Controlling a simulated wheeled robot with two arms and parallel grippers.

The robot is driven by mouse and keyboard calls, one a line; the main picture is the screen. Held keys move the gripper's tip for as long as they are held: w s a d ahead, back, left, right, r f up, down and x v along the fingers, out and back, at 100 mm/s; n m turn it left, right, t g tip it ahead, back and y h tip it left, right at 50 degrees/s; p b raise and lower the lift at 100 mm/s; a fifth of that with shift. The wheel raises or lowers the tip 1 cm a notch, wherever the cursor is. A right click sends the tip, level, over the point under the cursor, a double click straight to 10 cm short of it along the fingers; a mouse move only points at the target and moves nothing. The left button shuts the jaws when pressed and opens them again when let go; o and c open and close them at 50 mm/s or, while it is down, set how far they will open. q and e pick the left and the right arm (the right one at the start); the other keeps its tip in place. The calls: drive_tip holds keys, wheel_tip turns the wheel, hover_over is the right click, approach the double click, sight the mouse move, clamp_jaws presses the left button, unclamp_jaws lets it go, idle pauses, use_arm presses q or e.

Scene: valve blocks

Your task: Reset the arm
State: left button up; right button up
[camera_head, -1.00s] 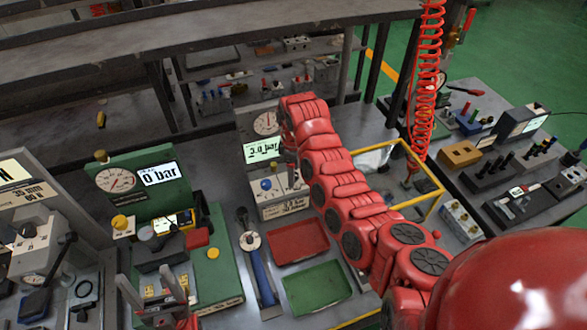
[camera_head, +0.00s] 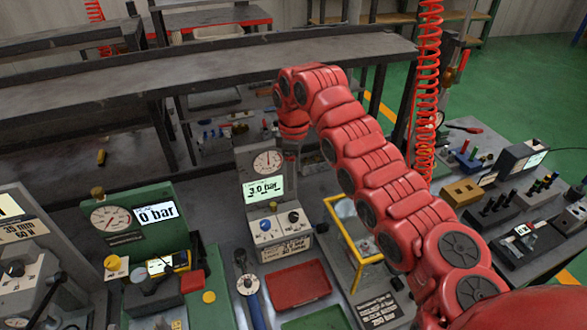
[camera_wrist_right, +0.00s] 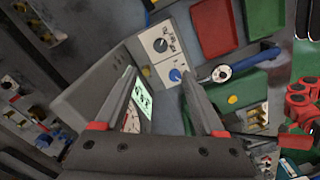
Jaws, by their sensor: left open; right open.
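My right arm (camera_head: 375,185), red and jointed, reaches from the lower right to the middle of the head view. Its gripper (camera_head: 291,150) points down beside the grey gauge station and is mostly hidden by the wrist. In the right wrist view this gripper (camera_wrist_right: 158,76) is open, with nothing between its fingers. The grey station (camera_head: 253,215) with a 3.0 bar display and two knobs lies beyond the fingers. My left gripper is not seen in the head view; part of a red arm (camera_wrist_right: 300,108), apparently mine, shows at the right edge of the wrist view.
A green gauge station (camera_head: 135,218) reads 0 bar at left. A torque wrench (camera_head: 249,287), red tray (camera_head: 297,288) and green tray (camera_head: 318,320) lie in front. A yellow frame (camera_head: 351,240) stands close under my right arm. A shelf (camera_head: 215,75) spans behind.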

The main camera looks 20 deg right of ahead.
drive_tip(key=shift+r, duration=0.65)
